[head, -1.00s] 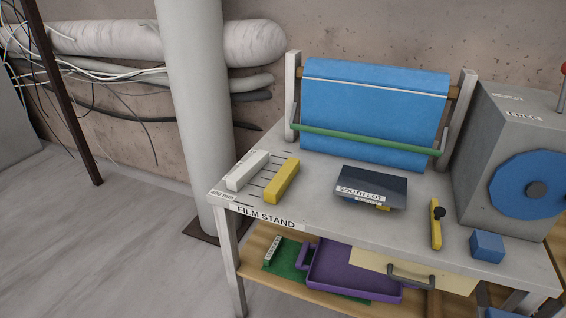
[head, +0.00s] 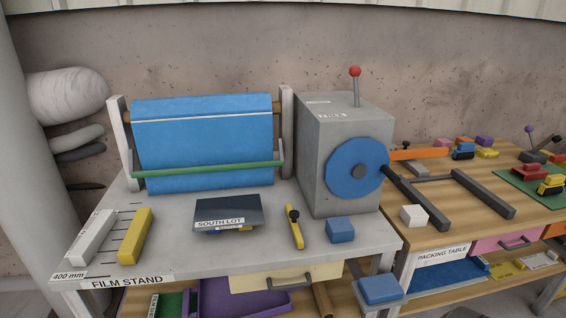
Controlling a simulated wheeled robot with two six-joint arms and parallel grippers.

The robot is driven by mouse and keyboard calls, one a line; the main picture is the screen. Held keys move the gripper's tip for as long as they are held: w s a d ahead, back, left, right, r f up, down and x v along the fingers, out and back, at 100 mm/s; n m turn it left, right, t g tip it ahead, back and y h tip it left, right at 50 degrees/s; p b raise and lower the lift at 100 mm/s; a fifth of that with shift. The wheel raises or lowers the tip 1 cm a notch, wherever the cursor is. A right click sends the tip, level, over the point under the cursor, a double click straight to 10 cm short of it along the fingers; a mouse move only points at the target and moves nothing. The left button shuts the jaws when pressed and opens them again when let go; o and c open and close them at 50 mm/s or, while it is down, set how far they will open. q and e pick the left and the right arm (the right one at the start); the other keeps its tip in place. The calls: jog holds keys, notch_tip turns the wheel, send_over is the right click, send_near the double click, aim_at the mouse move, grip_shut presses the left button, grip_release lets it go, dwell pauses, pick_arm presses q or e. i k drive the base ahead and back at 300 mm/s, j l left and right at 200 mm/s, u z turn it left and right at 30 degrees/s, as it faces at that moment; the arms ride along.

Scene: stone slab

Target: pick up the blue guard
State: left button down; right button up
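Several blue things are in the head view, and none is labelled as the guard. A round blue disc (head: 356,172) with a dark hub is on the front of a grey machine (head: 325,120). A small blue block (head: 341,230) sits on the film stand (head: 180,258) in front of that machine. A blue pad-like piece (head: 380,289) is lower, at the stand's front right corner; what supports it is partly cut off. A wide blue film roll (head: 203,140) hangs in a frame at the back. Neither of my grippers is in view.
White (head: 92,238) and yellow (head: 135,236) bars lie at the stand's left. A dark South Lot tray (head: 228,209) and a yellow knobbed tool (head: 295,226) are centre. The packing table (head: 470,222) adjoins at right, with a white cube (head: 413,215) and dark rails.

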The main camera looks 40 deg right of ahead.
aim_at(338, 230)
jog(key=z, duration=0.4)
jog(key=l+z, duration=0.15)
jog(key=z, duration=0.2)
jog(key=l+z, duration=0.1)
jog(key=z, duration=0.3)
jog(key=k+l+z, duration=0.1)
jog(key=z, duration=0.3)
